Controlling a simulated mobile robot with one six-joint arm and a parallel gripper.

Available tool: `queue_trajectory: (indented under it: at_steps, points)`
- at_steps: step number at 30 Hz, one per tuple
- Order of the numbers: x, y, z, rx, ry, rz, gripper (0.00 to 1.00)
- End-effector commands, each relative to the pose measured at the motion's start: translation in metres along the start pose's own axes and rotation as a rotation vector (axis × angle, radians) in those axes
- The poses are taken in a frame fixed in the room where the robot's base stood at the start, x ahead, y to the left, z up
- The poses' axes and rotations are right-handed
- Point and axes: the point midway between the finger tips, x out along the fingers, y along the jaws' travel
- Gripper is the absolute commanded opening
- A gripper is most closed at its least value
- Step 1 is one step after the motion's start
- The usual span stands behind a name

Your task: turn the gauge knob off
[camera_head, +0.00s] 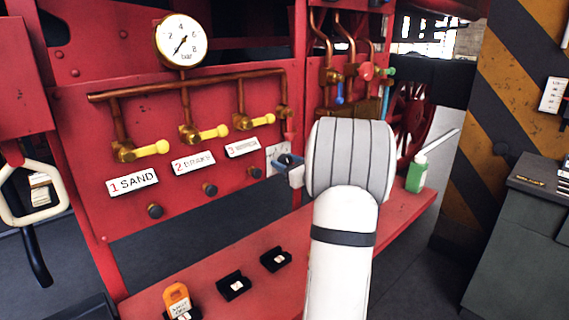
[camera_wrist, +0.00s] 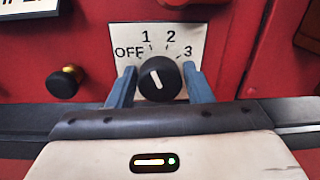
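The gauge knob (camera_wrist: 160,80) is round and black with a white pointer line. It sits on a white plate (camera_wrist: 118,36) marked OFF, 1, 2 and 3. The line tilts slightly left of straight up, towards the 1. My gripper (camera_wrist: 160,70) is open, with one blue finger on each side of the knob and a narrow gap showing at each side. In the head view, my gripper (camera_head: 290,170) is at the plate (camera_head: 275,152) on the red panel, and the knob (camera_head: 285,160) is partly hidden by it.
Yellow-handled valves (camera_head: 205,133) and a pressure gauge (camera_head: 178,41) are on the panel to the left. A small black knob (camera_wrist: 64,82) is left of the plate. Below, a red shelf (camera_head: 215,262) holds black blocks, an orange tag (camera_head: 176,298) and a green bottle (camera_head: 417,174).

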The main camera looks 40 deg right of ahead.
Motion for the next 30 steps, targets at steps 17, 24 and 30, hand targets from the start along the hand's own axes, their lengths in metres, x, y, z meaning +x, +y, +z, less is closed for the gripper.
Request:
queue_trajectory:
  at_steps: [17, 24, 30]
  points:
    - [0.0007, 0.0025, -0.0016, -0.016, -0.001, 0.003, 0.15]
    - [0.0007, 0.0019, -0.0063, -0.120, -0.006, 0.002, 0.15]
    - [0.0007, 0.0020, -0.0085, -0.272, -0.013, 0.000, 0.15]
